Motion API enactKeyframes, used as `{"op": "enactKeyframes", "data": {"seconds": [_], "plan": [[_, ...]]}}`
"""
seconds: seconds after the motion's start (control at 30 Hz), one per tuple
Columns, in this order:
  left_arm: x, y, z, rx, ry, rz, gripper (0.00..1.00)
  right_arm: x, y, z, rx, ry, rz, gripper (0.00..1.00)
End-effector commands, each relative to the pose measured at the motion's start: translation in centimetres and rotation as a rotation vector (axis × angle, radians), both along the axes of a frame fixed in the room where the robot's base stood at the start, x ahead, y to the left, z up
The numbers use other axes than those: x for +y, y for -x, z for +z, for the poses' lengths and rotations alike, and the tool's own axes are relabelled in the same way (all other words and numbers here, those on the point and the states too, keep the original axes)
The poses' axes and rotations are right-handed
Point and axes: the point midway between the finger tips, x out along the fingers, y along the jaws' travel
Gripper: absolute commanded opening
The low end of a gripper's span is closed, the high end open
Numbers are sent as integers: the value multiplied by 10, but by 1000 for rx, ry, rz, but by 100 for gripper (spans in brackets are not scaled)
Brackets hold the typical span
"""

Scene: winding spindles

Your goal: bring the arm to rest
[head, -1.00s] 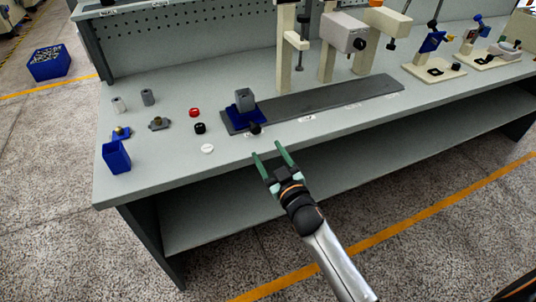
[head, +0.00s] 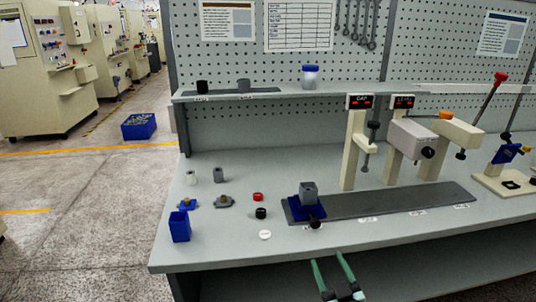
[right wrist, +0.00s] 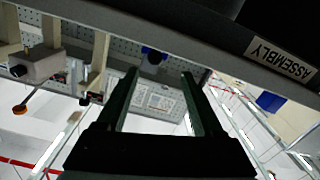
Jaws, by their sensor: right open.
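My right gripper (head: 333,274) shows at the bottom of the head view, in front of the workbench's front edge. Its two green fingers are apart with nothing between them. In the right wrist view the same open fingers (right wrist: 158,95) point toward the bench edge and the pegboard. The wrist view shows the underside of the bench edge with an "ASSEMBLY" label (right wrist: 280,57). My left gripper is in neither view.
The workbench (head: 220,250) bears a grey block in a blue holder (head: 307,210) on a dark strip (head: 400,204). Beige press stands (head: 352,150) rise behind. A blue bin (head: 180,226), red ring (head: 258,196) and white disc (head: 265,235) stand left.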

Motion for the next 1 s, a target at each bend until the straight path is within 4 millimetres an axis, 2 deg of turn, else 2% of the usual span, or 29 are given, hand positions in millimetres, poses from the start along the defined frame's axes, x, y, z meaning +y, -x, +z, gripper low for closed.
{"op": "enactKeyframes", "data": {"seconds": [0.17, 0.3, 0.4, 0.5, 0.6, 0.67, 1.0], "plan": [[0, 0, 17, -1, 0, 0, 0, 1, 72, -60, 224, -50, 0, 69], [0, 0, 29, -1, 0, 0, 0, 9, 150, -106, 440, -104, 17, 69], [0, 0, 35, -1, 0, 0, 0, 17, 200, -126, 572, -140, 35, 69], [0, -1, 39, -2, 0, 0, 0, 24, 238, -138, 666, -167, 54, 69], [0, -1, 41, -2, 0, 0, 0, 29, 259, -144, 719, -184, 65, 69], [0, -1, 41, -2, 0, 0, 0, 30, 265, -145, 733, -189, 68, 69], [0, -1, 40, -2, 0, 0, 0, 30, 265, -146, 737, -191, 68, 69]]}}
